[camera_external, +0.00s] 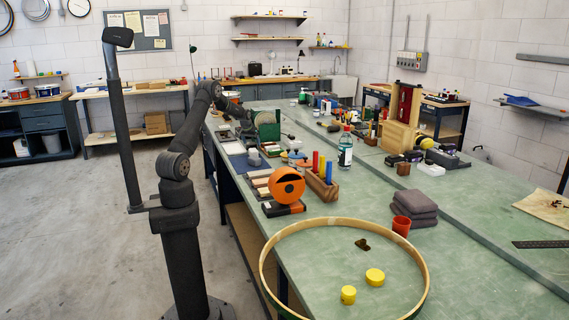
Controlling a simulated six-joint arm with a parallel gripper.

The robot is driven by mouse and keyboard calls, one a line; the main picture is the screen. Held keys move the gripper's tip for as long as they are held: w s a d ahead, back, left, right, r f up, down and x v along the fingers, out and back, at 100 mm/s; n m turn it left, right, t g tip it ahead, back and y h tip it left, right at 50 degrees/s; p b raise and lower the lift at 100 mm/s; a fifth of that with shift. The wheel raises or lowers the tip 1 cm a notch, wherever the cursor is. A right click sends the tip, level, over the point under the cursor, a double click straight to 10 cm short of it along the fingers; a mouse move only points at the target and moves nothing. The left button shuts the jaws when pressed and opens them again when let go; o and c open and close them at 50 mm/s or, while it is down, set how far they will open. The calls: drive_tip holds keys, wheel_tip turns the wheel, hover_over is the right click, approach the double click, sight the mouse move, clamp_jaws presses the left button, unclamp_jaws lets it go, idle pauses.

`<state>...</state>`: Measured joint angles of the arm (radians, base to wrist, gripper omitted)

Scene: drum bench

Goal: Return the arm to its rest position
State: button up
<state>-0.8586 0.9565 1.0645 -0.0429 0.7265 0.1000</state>
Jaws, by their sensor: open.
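My arm stands on its dark column at the left of the green bench (330,190), in the external view. Its links rise from the column, bend at the elbow and reach away toward the far part of the bench. My gripper (247,128) is at the far end of the arm, small in the picture, above the bench beside a green box-like thing (268,127). It is open. I see nothing held in it, though its fingertips are small and partly lost among the things around it.
A wooden hoop (427,285) with yellow cylinders (375,277) lies at the near end.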

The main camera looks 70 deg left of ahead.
drive_tip(key=shift+r, duration=0.95)
